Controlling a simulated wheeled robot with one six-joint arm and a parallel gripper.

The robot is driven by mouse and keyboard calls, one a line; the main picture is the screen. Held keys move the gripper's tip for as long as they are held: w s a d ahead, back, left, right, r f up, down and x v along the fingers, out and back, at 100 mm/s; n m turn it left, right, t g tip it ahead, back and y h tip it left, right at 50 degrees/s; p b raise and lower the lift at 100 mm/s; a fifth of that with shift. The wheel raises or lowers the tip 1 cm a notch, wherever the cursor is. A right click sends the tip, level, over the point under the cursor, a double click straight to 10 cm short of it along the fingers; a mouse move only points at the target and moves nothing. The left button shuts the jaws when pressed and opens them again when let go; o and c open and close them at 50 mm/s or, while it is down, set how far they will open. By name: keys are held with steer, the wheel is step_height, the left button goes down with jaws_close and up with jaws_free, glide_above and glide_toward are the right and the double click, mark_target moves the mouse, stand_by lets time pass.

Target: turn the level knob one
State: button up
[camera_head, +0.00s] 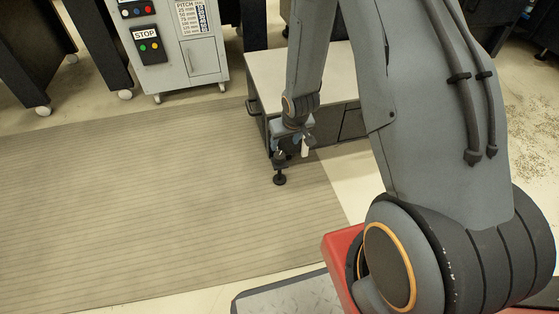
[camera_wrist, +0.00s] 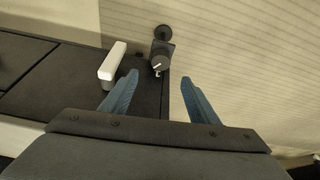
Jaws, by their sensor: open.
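A dark round knob (camera_wrist: 160,63) with a pale pointer mark sits at the corner of a dark cabinet in the wrist view. A black round disc (camera_wrist: 163,33) lies just beyond it; in the head view a black disc-shaped foot (camera_head: 280,179) hangs at the cabinet corner. My gripper (camera_wrist: 159,76) is open, its two blue fingers apart on either side of the knob's line, with the knob just beyond the tips and nothing held. In the head view my gripper (camera_head: 291,143) is small beside the cabinet corner, and the knob cannot be made out clearly.
A white block-shaped handle (camera_wrist: 112,62) stands on the dark cabinet surface (camera_wrist: 60,82), close to the left finger. A striped mat (camera_head: 150,210) covers the floor on the left. A grey control cabinet (camera_head: 203,62) with a STOP panel stands behind.

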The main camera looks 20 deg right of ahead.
steer(key=b, duration=0.2)
glide_toward(280, 155)
steer(key=f, duration=0.1)
steer(key=b+x, duration=0.3)
steer(key=x, duration=0.4)
steer(key=shift+w+f, duration=0.15)
steer(key=shift+f, duration=0.25)
steer(key=c, duration=1)
steer(key=shift+r+n, duration=0.1)
steer(key=shift+n, duration=0.2)
steer(key=shift+c, duration=0.2)
steer(key=shift+p, duration=0.3)
steer(key=n+y+p, duration=0.1)
steer(key=n+p, duration=0.1)
steer(key=p, duration=0.1)
steer(key=shift+d+r+p, duration=0.1)
steer(key=shift+r+p, duration=0.05)
steer(key=shift+p, duration=0.25)
steer(key=shift+w+n+g+y+p, duration=0.1)
steer(key=shift+n+g+y+p, duration=0.35)
steer(key=shift+n+p, duration=1.3)
steer(key=shift+y, duration=0.25)
